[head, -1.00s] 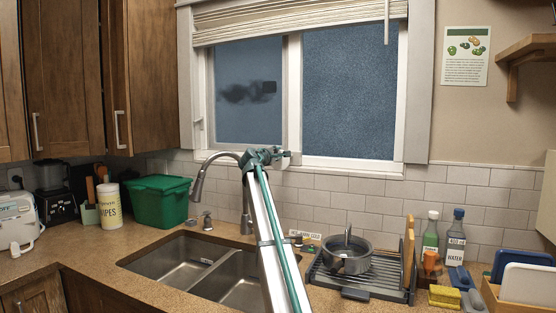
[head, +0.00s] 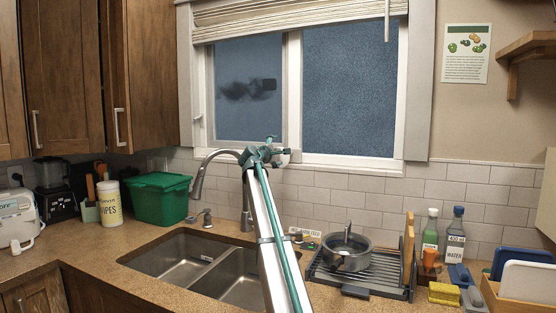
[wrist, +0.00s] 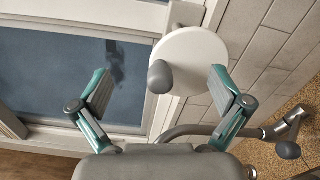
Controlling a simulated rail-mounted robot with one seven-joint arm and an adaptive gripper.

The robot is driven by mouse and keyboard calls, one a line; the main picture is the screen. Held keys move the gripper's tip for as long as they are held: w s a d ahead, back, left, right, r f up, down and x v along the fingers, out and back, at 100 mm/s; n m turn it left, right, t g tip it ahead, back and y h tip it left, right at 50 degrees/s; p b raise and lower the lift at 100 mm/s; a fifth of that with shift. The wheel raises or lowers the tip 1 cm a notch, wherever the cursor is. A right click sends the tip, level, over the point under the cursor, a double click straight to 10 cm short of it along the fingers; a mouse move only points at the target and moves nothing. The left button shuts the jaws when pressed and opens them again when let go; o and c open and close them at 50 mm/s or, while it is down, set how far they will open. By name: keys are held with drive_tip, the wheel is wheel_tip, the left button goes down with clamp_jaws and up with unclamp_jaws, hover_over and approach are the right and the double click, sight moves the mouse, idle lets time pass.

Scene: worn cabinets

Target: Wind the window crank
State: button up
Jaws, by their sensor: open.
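The window crank (wrist: 199,58) shows in the wrist view as a white round disc with a grey knob (wrist: 160,77) standing out from it. A grey piece shows at the disc's upper edge. My gripper (wrist: 163,88) is open, with one teal-and-grey finger on each side of the knob and a clear gap to both. The knob lies between the fingertips, and no contact shows. In the head view my gripper (head: 274,150) is at the window's lower sill, and the crank (head: 283,157) is small and partly hidden behind it.
The window (head: 347,85) has a raised blind above it. Below are the faucet (head: 198,172) and the double sink (head: 175,262). A drying rack (head: 380,272) with a pot (head: 346,252) stands right of my arm. A green bin (head: 161,200) is at left.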

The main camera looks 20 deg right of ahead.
drive_tip(key=v, duration=0.6)
drive_tip(key=shift+p, duration=0.45)
